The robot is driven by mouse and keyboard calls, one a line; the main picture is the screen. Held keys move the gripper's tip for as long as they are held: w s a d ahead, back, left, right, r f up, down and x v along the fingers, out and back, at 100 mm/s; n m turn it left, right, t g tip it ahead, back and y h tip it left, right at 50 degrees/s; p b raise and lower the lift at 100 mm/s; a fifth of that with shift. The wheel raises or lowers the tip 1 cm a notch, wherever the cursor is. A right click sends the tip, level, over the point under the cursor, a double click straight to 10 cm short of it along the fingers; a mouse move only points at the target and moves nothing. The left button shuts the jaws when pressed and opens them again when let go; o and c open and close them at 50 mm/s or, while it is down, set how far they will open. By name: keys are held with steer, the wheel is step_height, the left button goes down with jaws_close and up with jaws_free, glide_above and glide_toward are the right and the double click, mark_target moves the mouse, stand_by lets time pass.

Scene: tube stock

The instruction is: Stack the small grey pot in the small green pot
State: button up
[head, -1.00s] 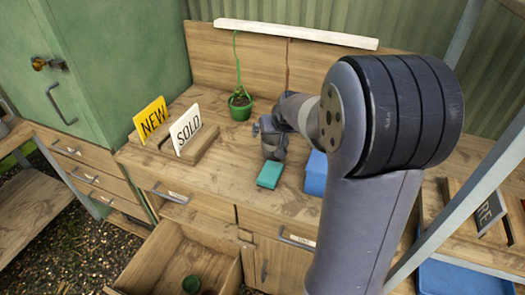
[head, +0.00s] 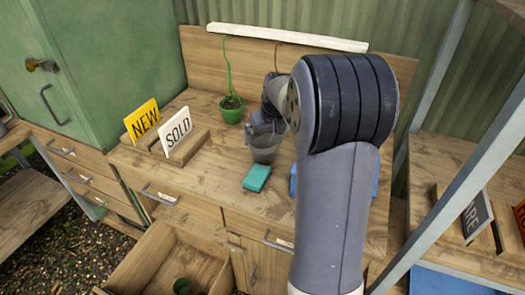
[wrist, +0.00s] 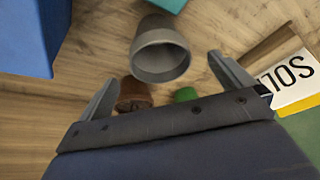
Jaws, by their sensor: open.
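The small grey pot (head: 264,152) stands upright on the wooden bench, and it also shows in the wrist view (wrist: 160,62) with its open rim facing the camera. My gripper (head: 262,130) is open at the pot's rim. In the wrist view the spread fingers of my gripper (wrist: 163,70) appear either side of the pot, with nothing gripped; I cannot tell whether they reach around it. A small green pot (head: 182,286) sits in the open drawer at the bottom. Another green pot (head: 232,115), holding a plant, stands at the back of the bench.
A teal block (head: 257,178) lies just in front of the grey pot. A blue box (wrist: 25,35) stands nearby, mostly behind my arm in the head view. Sign holders with NEW (head: 142,120) and SOLD (head: 175,132) cards stand left. A brown pot (wrist: 134,95) is behind.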

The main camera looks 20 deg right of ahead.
mark_target(263, 139)
steer(key=shift+w+p+x, duration=0.2)
steer(key=shift+p+x, duration=0.05)
steer(key=shift+x, duration=0.95)
steer(key=shift+w+p+x, duration=0.25)
steer(key=shift+x, duration=0.95)
steer(key=shift+d+r, duration=0.1)
steer(key=shift+r, duration=0.1)
steer(key=shift+c, duration=0.6)
steer(key=c, duration=1.2)
